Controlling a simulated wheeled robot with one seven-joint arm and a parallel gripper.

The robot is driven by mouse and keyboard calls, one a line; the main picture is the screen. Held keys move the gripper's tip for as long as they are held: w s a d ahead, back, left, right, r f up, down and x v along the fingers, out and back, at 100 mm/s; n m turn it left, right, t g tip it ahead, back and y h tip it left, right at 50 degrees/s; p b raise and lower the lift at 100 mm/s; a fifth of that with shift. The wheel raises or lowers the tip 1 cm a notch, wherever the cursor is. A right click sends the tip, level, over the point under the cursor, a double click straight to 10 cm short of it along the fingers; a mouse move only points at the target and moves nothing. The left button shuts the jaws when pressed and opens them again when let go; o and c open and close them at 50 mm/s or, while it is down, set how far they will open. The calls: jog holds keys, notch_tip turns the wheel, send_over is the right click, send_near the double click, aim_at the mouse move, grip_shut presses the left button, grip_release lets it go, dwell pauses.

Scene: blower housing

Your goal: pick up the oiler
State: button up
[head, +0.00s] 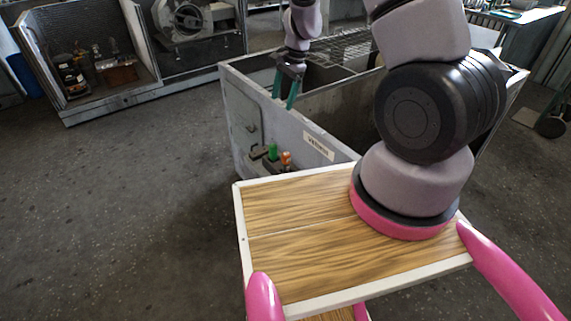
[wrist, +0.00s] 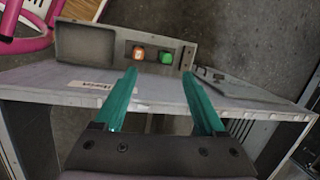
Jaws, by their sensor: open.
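A small orange-topped item (head: 286,158) and a small green-topped item (head: 272,151) stand side by side in a shallow grey holder (head: 257,153) on the outer side of a metal tub. In the wrist view the orange item (wrist: 138,53) and the green item (wrist: 166,57) show beyond my fingertips, from above. I cannot tell which of them, if either, is the oiler. My gripper (head: 284,97) is open and empty, pointing down above the tub's near-left rim. Its teal fingers (wrist: 159,74) are apart in the wrist view, with nothing between the tips.
The grey tub (head: 315,125) has a labelled front wall and a raised rim below my gripper. A wire rack (head: 345,46) lies across its back. A metal cabinet (head: 100,90) at the far left holds several bottles and a brown box. The floor on the left is clear.

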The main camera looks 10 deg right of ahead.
jog(key=m+g+h, duration=0.1)
jog(key=h, duration=0.1)
send_near(286, 153)
notch_tip(286, 153, down, 5)
jog(key=shift+s+d, duration=0.15)
jog(key=shift+s+a+f, duration=0.1)
jog(key=shift+a+f, duration=0.05)
jog(key=shift+f, duration=0.8)
jog(key=shift+s+a+f, duration=0.1)
jog(key=shift+a+f, duration=0.1)
jog(key=shift+f, duration=0.7)
jog(key=shift+s+a+f, duration=0.1)
jog(key=shift+a+f, duration=0.05)
jog(key=shift+f, duration=0.8)
grip_shut()
